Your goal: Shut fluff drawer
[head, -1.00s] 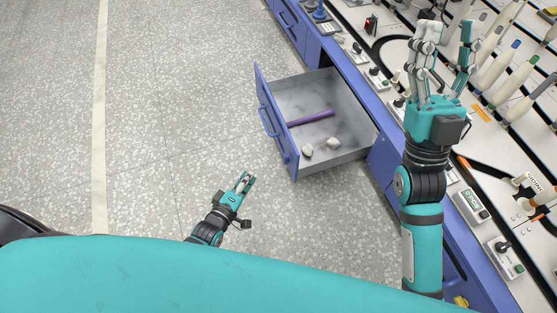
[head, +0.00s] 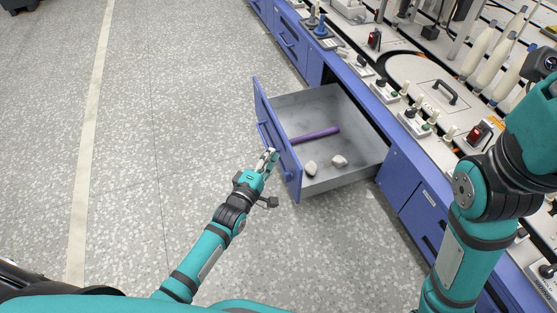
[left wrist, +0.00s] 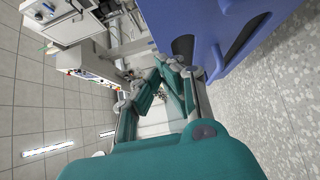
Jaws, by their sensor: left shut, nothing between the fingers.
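The fluff drawer is pulled out from the blue cabinet, with its blue front panel (head: 277,140) facing left and its grey inside (head: 335,110) showing. A purple rod (head: 316,135) and two pale lumps of fluff (head: 325,164) lie in it. My left gripper (head: 270,157) is shut and empty, by the outer side of the drawer front near its handle (head: 266,138); whether it touches cannot be told. In the left wrist view the shut fingers (left wrist: 168,75) are beside a blue panel (left wrist: 230,40). My right arm (head: 470,210) is at the right; its gripper is out of the picture.
The blue cabinet (head: 400,185) carries a worktop (head: 425,95) crowded with switch boxes, white bobbins and a black-handled lid. More closed drawers (head: 290,38) line the cabinet beyond. The speckled floor (head: 170,130) left of the drawer is clear.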

